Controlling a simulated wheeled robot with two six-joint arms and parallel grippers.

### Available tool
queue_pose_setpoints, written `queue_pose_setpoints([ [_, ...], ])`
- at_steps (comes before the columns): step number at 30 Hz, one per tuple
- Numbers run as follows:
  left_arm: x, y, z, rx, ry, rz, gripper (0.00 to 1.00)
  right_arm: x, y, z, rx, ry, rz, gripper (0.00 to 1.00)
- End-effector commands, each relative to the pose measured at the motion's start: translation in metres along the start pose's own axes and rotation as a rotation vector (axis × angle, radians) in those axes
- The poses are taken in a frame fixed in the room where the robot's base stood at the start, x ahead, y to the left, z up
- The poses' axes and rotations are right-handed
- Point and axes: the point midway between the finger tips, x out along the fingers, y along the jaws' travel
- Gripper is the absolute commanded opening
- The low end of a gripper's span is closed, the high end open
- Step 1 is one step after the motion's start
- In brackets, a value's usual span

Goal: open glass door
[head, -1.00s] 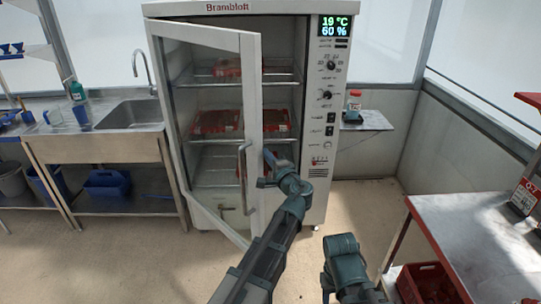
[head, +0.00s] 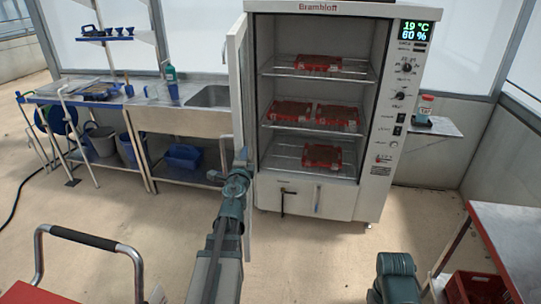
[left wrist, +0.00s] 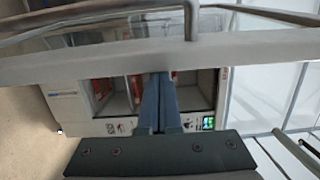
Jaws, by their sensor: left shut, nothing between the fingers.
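The glass door (head: 238,85) of the white cabinet (head: 318,198) stands swung well out, nearly edge-on to me in the head view. Its bar handle (head: 225,150) is on the left of the door there. My left gripper (head: 241,156) is shut and empty, at the door's free edge, and not around the handle. In the left wrist view its fingers (left wrist: 160,85) are close to the door frame (left wrist: 245,46), with the handle (left wrist: 189,20) beyond; contact cannot be told. My right gripper is not in view; only part of my right arm shows.
Red trays (head: 322,157) sit on the cabinet's wire shelves. A sink bench (head: 180,120) stands left of the door. A metal table (head: 510,235) is at the right, and a cart handle (head: 85,238) at the lower left. The floor before the cabinet is clear.

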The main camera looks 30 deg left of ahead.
Motion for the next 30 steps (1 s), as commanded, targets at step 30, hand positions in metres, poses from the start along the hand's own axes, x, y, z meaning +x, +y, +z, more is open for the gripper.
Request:
queue_pose_setpoints([
  [30,0.013,0.000,0.199,0.000,-0.001,0.000,0.00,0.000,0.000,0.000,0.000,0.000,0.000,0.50],
])
